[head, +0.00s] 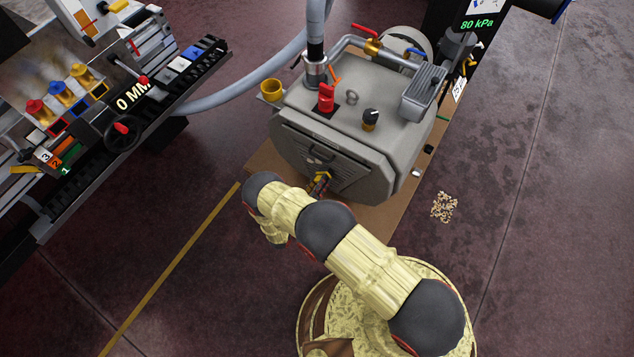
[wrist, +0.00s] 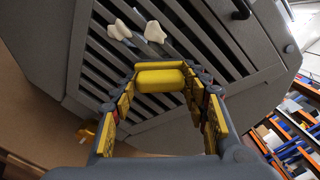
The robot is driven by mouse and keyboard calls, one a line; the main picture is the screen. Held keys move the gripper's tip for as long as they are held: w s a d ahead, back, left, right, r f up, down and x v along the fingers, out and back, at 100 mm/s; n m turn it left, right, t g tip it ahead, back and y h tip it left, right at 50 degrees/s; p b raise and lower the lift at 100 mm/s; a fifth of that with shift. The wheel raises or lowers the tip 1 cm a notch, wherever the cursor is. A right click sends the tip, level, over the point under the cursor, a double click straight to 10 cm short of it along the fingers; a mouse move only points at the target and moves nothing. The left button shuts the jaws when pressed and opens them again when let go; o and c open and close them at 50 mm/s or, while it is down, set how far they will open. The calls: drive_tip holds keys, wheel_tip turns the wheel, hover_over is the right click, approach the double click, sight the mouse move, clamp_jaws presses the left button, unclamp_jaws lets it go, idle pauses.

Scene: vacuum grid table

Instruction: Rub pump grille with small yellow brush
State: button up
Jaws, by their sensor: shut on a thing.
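The pump (head: 365,110) is a grey housing with a dark slatted grille (head: 349,171) on its near face. The grille (wrist: 100,68) fills much of the wrist view, and two white lumps (wrist: 154,32) (wrist: 119,29) sit on its slats. My gripper (wrist: 160,92), with yellow finger pads, is shut on the small yellow brush (wrist: 160,77), of which a rounded yellow body shows. In the head view my gripper (head: 320,183) is close in front of the grille, partly behind my arm. The bristles are hidden, so I cannot tell whether they touch the slats.
The pump stands on a brown board (head: 262,163). A grey hose (head: 245,92) runs left to a machine (head: 120,105). Pale crumbs (head: 444,207) lie on the floor at right.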

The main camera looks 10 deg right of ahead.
drive_tip(key=shift+w+a, duration=1.5)
drive_tip(key=shift+c, duration=0.5)
drive_tip(key=shift+a, duration=0.1)
drive_tip(key=v, duration=0.6)
drive_tip(key=shift+s, duration=0.15)
drive_tip(key=v, duration=0.2)
drive_tip(key=shift+s+a, duration=0.15)
drive_tip(key=shift+s, duration=0.25)
